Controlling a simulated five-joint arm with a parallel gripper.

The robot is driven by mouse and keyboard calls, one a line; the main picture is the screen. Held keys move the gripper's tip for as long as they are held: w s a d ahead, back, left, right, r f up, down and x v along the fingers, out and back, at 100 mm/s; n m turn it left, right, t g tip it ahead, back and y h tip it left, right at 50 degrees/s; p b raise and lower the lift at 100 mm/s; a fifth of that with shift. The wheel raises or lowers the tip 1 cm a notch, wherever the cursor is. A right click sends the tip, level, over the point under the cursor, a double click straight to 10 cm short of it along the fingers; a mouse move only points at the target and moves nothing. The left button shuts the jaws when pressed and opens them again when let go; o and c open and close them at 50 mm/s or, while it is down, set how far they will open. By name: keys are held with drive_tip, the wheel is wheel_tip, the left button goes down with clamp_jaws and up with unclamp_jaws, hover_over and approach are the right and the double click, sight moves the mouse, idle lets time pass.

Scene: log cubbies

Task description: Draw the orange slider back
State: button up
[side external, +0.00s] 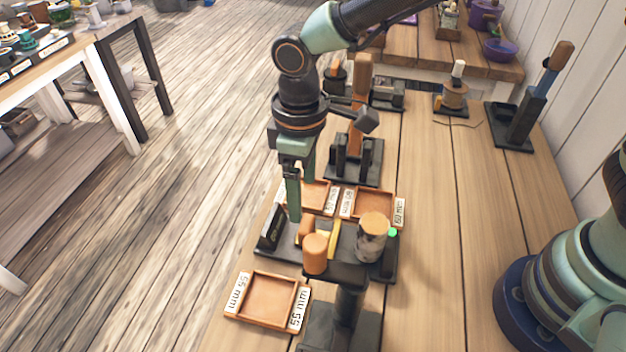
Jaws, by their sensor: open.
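The orange slider appears to be the orange piece with a rounded knob (315,254) on a dark fixture (388,266) at the middle of the bench. A second orange part (305,229) shows just behind the knob, beside a yellow strip (333,240). I cannot tell how these parts join. A short log (371,238) with a pale wooden top stands to the right of the knob. My gripper (301,200) points down above the left part of the fixture, with its green fingers apart and nothing seen between them. The fingers are behind and slightly left of the knob.
Orange trays with size labels lie in front (268,300) and behind the fixture (374,203). A dark post (350,305) stands in front. A wooden-handled stand (359,125) rises behind. A small green light (393,232) glows at right. The bench's right side is mostly clear.

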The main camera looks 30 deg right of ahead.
wheel_tip(320, 180, up, 3)
idle(0.4)
drive_tip(key=d+r+m+t+y, duration=0.1)
drive_tip(key=d+r+m, duration=0.1)
drive_tip(key=d+r, duration=0.35)
drive_tip(key=d+r+m+t, duration=0.2)
drive_tip(key=d+r, duration=0.1)
drive_tip(key=d, duration=0.6)
drive_tip(key=s+d+r+m+t+h, duration=0.1)
drive_tip(key=s+d+m, duration=0.4)
drive_tip(key=d, duration=0.7)
drive_tip(key=shift+r+t, duration=0.2)
drive_tip(key=shift+t, duration=0.6)
